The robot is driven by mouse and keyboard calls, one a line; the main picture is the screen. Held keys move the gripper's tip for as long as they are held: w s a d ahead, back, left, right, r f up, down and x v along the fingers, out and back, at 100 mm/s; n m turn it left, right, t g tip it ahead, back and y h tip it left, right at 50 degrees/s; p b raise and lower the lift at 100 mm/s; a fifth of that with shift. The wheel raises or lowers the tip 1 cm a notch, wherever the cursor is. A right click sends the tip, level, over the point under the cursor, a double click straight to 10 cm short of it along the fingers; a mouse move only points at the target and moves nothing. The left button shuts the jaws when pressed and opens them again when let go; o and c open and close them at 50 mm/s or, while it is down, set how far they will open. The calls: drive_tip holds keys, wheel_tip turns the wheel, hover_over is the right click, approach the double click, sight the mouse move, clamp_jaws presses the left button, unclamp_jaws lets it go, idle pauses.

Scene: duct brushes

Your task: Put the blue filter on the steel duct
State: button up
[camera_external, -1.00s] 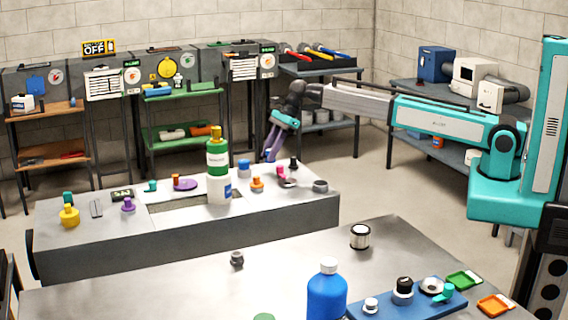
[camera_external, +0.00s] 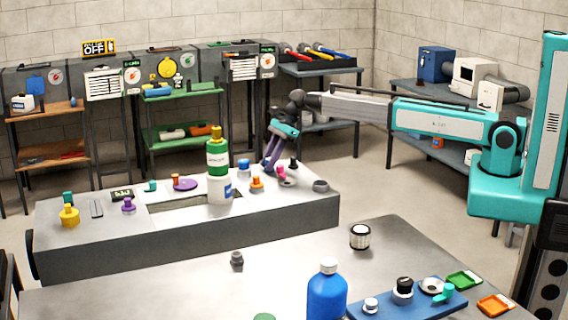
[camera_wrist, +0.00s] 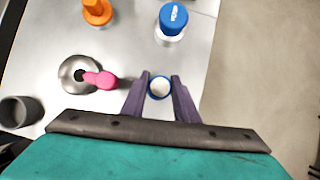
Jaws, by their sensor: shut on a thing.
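My gripper (camera_wrist: 160,95) is shut on a small round thing with a blue rim and white middle, probably the blue filter (camera_wrist: 160,88). In the external view my gripper (camera_external: 268,165) points down over the far right part of a long grey metal box (camera_external: 200,242), which looks like the steel duct. The held thing cannot be made out there. In the wrist view the grey metal top (camera_wrist: 50,45) lies below the fingers. I cannot tell whether the held thing touches it.
Near my gripper are a steel ring with a pink knob (camera_wrist: 105,80), a dark cup (camera_wrist: 18,112), an orange knob (camera_wrist: 97,12) and a blue-topped piece (camera_wrist: 173,18). Bare floor (camera_wrist: 265,90) lies beyond the edge.

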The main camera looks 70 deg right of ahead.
drive_tip(key=shift+f, duration=0.1)
drive_tip(key=o, duration=1)
drive_tip(key=shift+b+v, duration=1)
drive_tip(key=shift+v, duration=5.15)
